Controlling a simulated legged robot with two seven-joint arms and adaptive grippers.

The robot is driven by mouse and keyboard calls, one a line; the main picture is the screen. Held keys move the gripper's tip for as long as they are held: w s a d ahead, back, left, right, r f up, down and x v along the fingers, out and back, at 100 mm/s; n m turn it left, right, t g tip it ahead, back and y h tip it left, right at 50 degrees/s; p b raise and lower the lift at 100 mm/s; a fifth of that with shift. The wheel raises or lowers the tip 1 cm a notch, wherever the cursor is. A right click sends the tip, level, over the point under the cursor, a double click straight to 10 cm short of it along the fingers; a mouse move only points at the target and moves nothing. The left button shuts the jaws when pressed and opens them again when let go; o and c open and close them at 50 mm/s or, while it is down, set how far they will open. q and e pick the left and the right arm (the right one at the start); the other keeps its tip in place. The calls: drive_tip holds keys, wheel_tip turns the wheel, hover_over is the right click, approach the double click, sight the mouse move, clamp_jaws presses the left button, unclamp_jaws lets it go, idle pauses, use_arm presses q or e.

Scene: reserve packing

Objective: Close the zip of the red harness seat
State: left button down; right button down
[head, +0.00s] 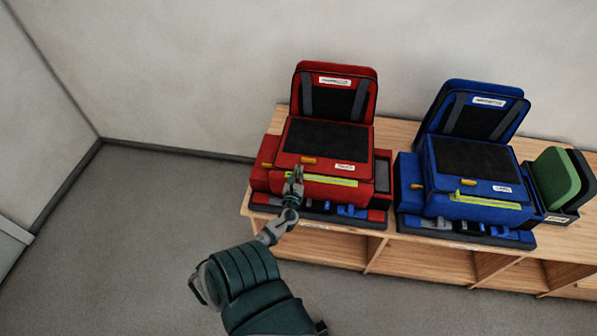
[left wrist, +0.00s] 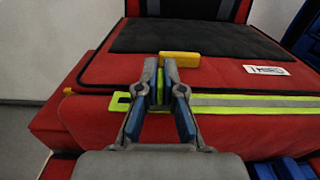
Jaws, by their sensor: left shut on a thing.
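The red harness seat (head: 330,185) stands on the left part of the wooden shelf unit, its backrest upright behind a black-topped cushion. It also fills the left wrist view (left wrist: 100,125). A yellow-green zip strip (head: 330,181) runs across its front and shows in the left wrist view (left wrist: 250,101). My left gripper (head: 296,173) is at the strip's left end. In the left wrist view its fingers (left wrist: 167,85) are shut on a narrow yellow-green zip pull (left wrist: 160,86), mostly hidden between them. My right gripper is out of view.
A blue harness seat (head: 470,185) stands to the right on the same wooden shelf unit (head: 395,128). A dark bin (head: 572,200) with a green pad (head: 556,175) is at the far right. Floor to the left is clear. Yellow-orange tabs (head: 308,160) stick out of the red seat.

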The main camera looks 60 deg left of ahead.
sight(288, 175)
use_arm(q)
drive_tip(key=s+a, duration=0.2)
drive_tip(key=shift+s+a, duration=0.15)
drive_tip(key=shift+s, duration=0.2)
drive_tip(key=shift+a, duration=0.1)
drive_tip(key=c, duration=1.5)
unclamp_jaws()
drive_tip(key=shift+o, duration=1)
drive_tip(key=shift+a, duration=0.1)
drive_tip(key=shift+a+f, duration=0.1)
drive_tip(key=shift+s+d+f, duration=0.1)
drive_tip(key=shift+s+d, duration=0.1)
drive_tip(key=v, duration=1.1)
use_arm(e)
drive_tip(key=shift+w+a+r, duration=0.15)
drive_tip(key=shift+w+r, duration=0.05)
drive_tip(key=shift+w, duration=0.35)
use_arm(q)
drive_tip(key=shift+s, duration=0.15)
drive_tip(key=shift+d, duration=0.15)
